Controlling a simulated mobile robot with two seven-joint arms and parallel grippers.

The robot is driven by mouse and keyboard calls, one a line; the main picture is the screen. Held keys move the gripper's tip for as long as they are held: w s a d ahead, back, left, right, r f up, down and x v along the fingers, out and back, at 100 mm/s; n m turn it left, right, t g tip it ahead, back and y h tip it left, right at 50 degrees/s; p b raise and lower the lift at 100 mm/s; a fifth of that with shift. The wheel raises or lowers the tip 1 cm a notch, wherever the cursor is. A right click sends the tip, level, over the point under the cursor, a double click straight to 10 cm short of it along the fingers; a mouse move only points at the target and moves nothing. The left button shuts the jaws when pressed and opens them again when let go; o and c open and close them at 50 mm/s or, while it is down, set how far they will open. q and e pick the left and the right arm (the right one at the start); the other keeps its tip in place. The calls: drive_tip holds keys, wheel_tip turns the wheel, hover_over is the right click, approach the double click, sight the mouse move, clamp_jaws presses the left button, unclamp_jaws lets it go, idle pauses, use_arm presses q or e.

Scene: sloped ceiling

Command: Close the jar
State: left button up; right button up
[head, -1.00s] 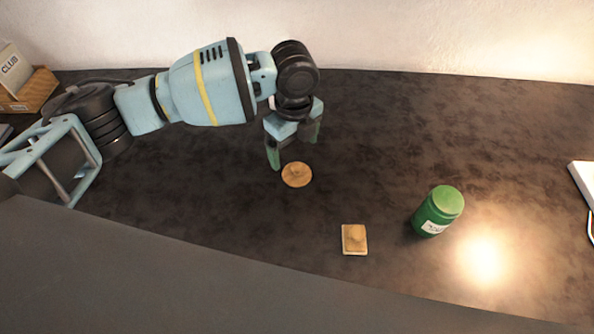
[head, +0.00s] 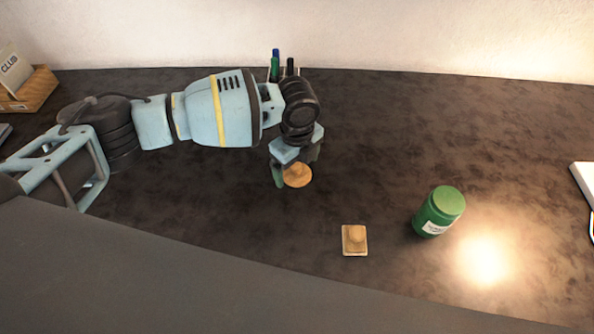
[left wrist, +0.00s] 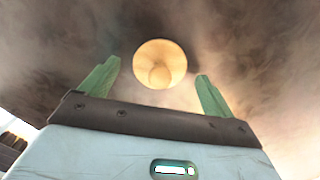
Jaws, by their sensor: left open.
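A green jar (head: 438,212) with a pale label stands upright at the right of the table in the head view. Its top looks flat and green; I cannot tell whether it is open. A round wooden lid with a knob (head: 298,175) lies on the table below my left gripper (head: 292,178). In the left wrist view the round lid (left wrist: 160,63) shows ahead of and between the fingertips of the left gripper (left wrist: 156,80), which is open and empty. A square wooden lid with a knob (head: 354,240) lies between the round lid and the jar. My right gripper is out of view.
Pens (head: 276,66) stand behind my left wrist near the wall. A wooden box with a card (head: 30,90) is at the far left. A white object (head: 584,180) is at the right edge. The table between is mostly clear.

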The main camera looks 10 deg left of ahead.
sight(294, 169)
use_arm(q)
drive_tip(key=shift+f, duration=0.35)
drive_tip(key=c, duration=1.1)
drive_tip(key=shift+o, duration=0.2)
drive_tip(key=shift+r, duration=0.5)
drive_tip(key=r, duration=0.1)
drive_tip(key=s+r, duration=0.1)
drive_tip(key=shift+a+r, duration=0.2)
drive_tip(key=shift+r, duration=0.15)
drive_tip(key=s+a, duration=0.2)
drive_tip(key=s, duration=0.2)
drive_tip(key=s+a+r+p, duration=0.1)
drive_tip(key=s+a, duration=0.1)
drive_tip(key=s, duration=0.3)
drive_tip(key=s+a, duration=0.2)
drive_tip(key=s, duration=0.2)
drive_tip(key=shift+s+a+r+p, duration=0.1)
drive_tip(key=shift+s+r+p, duration=0.05)
drive_tip(key=shift+s+p, duration=0.2)
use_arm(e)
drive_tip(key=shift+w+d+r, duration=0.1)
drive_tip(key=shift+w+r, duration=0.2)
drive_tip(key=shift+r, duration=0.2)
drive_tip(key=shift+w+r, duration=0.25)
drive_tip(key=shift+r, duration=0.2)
